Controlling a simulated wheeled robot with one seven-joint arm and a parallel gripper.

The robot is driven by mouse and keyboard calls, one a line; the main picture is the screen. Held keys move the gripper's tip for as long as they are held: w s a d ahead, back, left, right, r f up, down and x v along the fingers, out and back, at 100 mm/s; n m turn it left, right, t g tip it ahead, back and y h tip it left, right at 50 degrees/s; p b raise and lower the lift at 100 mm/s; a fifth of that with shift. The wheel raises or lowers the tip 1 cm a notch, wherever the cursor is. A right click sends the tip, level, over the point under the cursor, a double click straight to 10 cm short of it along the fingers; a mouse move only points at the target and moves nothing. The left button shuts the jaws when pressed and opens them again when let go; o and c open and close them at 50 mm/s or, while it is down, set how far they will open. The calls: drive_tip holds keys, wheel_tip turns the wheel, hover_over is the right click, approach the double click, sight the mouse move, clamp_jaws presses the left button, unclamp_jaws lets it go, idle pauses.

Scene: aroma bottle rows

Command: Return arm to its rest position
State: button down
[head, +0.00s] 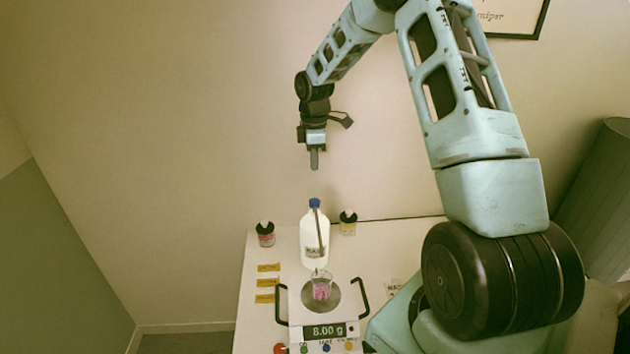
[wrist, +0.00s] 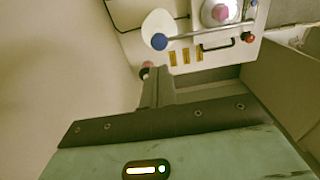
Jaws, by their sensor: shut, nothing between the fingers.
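My gripper (head: 314,160) hangs pointing down in the air in front of the wall, above the table and clear of everything on it. Its fingers are together and empty; in the wrist view the gripper (wrist: 154,75) also shows with nothing held. My arm bends up and over from the right side of the head view.
The white table (head: 262,328) bears a scale (head: 327,331) reading 8.00 g with a beaker of pink liquid (head: 321,291) on its pan. A white bottle with a blue cap (head: 313,240) stands behind it. Small dark-capped bottles (head: 265,234) (head: 348,223) flank it. Yellow labels (head: 267,283) lie left.

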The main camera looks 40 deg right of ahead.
drive_tip(key=shift+r, duration=0.8)
drive_tip(key=s+a+b, duration=0.2)
drive_tip(key=s+a, duration=0.1)
drive_tip(key=a, duration=0.6)
drive_tip(key=s+a+b, duration=0.2)
drive_tip(key=s+a, duration=0.1)
drive_tip(key=a, duration=0.6)
drive_tip(key=s+a+b, duration=0.2)
drive_tip(key=s+a, duration=0.2)
drive_tip(key=a, duration=0.5)
drive_tip(key=s+a+f+m+b, duration=0.1)
drive_tip(key=s+a, duration=0.4)
drive_tip(key=s, duration=0.6)
drive_tip(key=s+a+f+m+b, duration=0.1)
drive_tip(key=s+a, duration=0.4)
drive_tip(key=s, duration=0.7)
drive_tip(key=shift+a+f+m+y+b, duration=0.3)
drive_tip(key=shift+a+f+m+b, duration=0.15)
drive_tip(key=shift+b, duration=0.55)
drive_tip(key=shift+w, duration=0.1)
